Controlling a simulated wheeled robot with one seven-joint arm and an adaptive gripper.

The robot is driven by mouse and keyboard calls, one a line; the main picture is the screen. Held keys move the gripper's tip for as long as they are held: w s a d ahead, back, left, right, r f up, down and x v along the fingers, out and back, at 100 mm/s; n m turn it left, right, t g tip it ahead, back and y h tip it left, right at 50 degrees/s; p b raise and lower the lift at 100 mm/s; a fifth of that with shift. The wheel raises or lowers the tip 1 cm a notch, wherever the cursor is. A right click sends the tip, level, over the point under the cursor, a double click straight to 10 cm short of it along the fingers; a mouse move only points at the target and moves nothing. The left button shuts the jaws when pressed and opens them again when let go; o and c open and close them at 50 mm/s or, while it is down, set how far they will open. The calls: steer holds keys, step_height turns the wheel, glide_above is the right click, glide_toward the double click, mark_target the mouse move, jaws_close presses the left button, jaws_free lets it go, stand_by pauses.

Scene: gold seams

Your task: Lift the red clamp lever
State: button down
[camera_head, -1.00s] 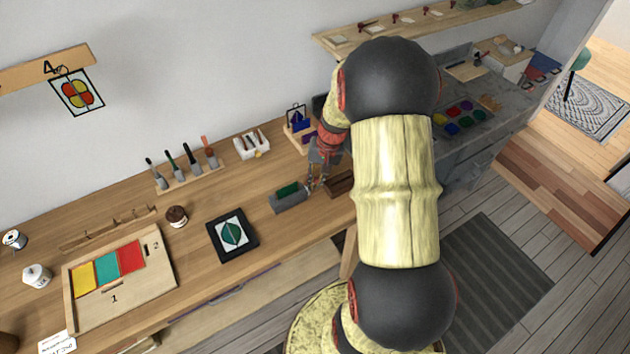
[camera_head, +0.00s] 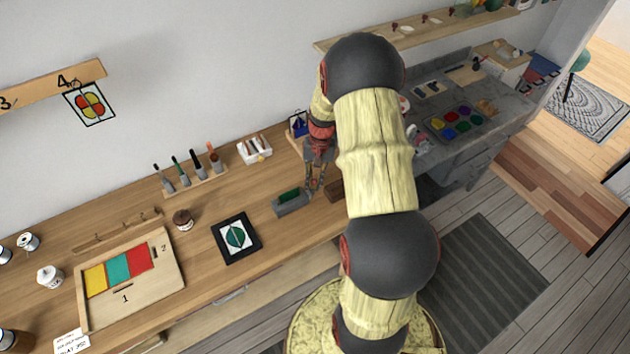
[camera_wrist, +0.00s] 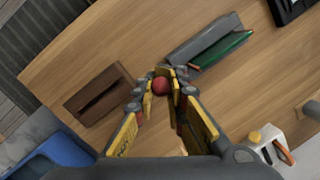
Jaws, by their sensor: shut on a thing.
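My gripper (camera_wrist: 161,88) is shut on the red clamp lever, whose round red end (camera_wrist: 161,85) shows between the fingertips in the wrist view. The rest of the lever is hidden by the fingers. A grey clamp block (camera_wrist: 197,42) with a green piece (camera_wrist: 222,50) along it lies just beyond the fingertips to the right. In the head view, my gripper (camera_head: 316,180) points down at the workbench, right beside the grey block (camera_head: 291,206) with its green piece (camera_head: 289,195). The lever is too small to make out there.
A brown slotted wooden block (camera_wrist: 98,97) stands left of my fingers. A white box with tools (camera_wrist: 268,143) and a blue item (camera_wrist: 62,155) are near the wrist view's bottom. A black-framed leaf picture (camera_head: 222,242) lies left on the bench (camera_head: 200,290).

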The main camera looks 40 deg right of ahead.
steer(key=shift+w+r, duration=0.1)
steer(key=c, duration=1.8)
jaws_free()
step_height(320, 180, up, 12)
steer(key=d, duration=0.2)
steer(key=shift+w+d, duration=0.15)
steer(key=shift+w, duration=0.1)
steer(key=shift+f, duration=0.2)
